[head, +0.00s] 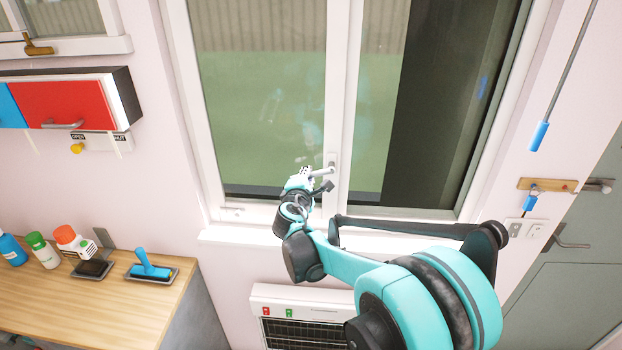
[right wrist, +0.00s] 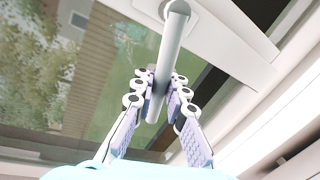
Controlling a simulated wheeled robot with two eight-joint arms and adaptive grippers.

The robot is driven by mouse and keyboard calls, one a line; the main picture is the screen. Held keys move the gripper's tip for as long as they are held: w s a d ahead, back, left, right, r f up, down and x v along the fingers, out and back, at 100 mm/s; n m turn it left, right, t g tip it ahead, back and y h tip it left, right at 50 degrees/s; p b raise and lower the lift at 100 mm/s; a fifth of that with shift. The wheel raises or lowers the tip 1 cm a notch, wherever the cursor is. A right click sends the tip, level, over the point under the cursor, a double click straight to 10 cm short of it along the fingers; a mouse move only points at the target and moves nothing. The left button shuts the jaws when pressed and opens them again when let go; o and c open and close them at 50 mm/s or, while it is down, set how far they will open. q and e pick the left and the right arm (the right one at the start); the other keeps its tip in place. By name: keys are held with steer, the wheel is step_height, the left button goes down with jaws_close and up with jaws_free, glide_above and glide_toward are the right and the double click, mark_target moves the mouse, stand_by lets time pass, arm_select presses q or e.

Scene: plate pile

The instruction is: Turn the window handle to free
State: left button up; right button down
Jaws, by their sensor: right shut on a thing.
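The window handle (head: 331,168) is a pale lever on the middle upright of the white window frame (head: 341,70) in the head view. In the right wrist view the handle (right wrist: 170,55) is a light grey bar reaching down from its round mount at the top. My right gripper (head: 317,180) is at the handle, and its fingers (right wrist: 161,92) are shut on the bar's lower end, one pad on each side. In the head view the gripper partly hides the handle. My left gripper is not in view.
A window sill (head: 225,235) runs below the window, with a white heater-like unit (head: 275,297) under it. A wooden counter (head: 105,310) with bottles and a blue-handled tool (head: 150,268) is at left. A grey-green door (head: 575,270) is at right.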

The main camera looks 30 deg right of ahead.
steer(key=shift+w+a+r+m+y+p, duration=0.1)
steer(key=shift+r+m+y+p, duration=0.25)
steer(key=shift+r+m, duration=0.95)
steer(key=shift+f+t, duration=0.2)
steer(key=shift+t, duration=0.1)
steer(key=c, duration=1.5)
jaws_free()
steer(key=shift+m, duration=0.3)
steer(key=v, duration=1.2)
